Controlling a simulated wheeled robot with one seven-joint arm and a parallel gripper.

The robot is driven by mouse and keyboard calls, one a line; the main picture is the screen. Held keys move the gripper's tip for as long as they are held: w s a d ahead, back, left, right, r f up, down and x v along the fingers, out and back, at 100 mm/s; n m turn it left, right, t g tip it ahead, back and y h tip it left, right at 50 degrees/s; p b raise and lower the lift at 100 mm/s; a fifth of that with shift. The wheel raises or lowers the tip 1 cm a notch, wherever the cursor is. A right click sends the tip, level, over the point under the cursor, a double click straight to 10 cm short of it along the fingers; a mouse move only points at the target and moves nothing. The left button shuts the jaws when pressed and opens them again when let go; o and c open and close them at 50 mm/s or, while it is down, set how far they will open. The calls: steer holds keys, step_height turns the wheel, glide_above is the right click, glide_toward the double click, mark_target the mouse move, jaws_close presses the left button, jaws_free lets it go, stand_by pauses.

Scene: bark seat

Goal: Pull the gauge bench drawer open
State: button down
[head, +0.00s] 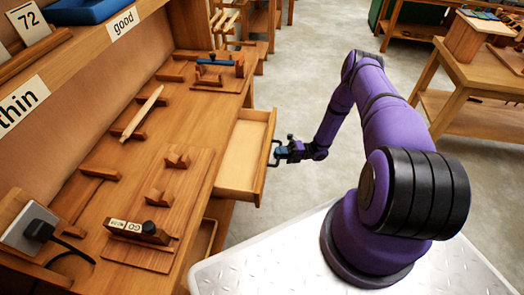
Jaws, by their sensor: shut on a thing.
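The gauge bench (225,80) runs along the left of the head view. Its drawer (240,158) stands pulled out from under the bench top, and the pale inside of the part that shows looks empty. A dark bar handle (274,153) is on the drawer's front. My gripper (279,153) is at this handle, to the right of the drawer front, and is shut on it. The fingertips are small and dark here, so their exact hold on the bar is hard to make out.
Wooden blocks and a gauge marked GO (138,231) lie on the bench top. A second opening or drawer (203,240) shows lower down, nearer me. Another wooden table (455,85) stands at the right. The grey floor (290,85) between them is clear.

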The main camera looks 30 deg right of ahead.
steer(key=shift+s+d, duration=0.6)
steer(key=shift+d, duration=0.2)
steer(key=shift+s+d, duration=0.55)
steer(key=shift+d, duration=0.2)
steer(key=c, duration=1.1)
jaws_free()
steer(key=shift+c, duration=0.2)
steer(key=v, duration=1.1)
steer(key=shift+a+f, duration=0.1)
